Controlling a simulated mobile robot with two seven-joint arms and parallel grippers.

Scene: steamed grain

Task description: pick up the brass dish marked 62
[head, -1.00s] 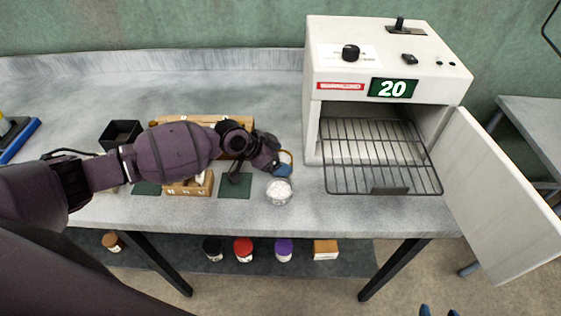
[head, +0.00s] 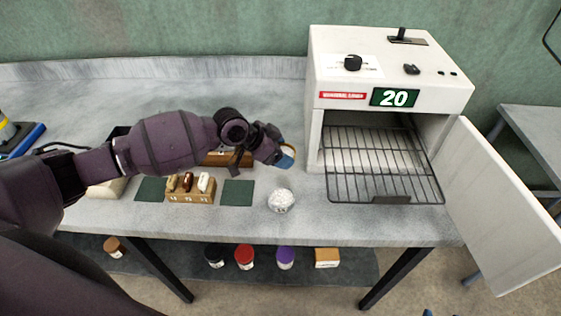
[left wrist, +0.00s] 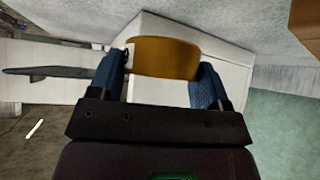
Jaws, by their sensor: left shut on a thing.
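My left gripper (head: 286,158) is shut on a small brass dish (left wrist: 163,58). In the left wrist view the dish sits between the two blue fingertips, its brass side facing the camera. A small white tag shows at its left edge, but I cannot read a number on it. In the head view the fingers hide most of the dish. The gripper holds it beyond the jar of white grains, left of the oven. My right gripper is not in view.
An oven (head: 350,70) reading 20 stands at right, its door (head: 500,200) open and a wire rack (head: 385,170) pulled out. A jar of white grains (head: 281,201), a wooden holder (head: 190,192) and green mats (head: 237,193) lie near the bench's front edge.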

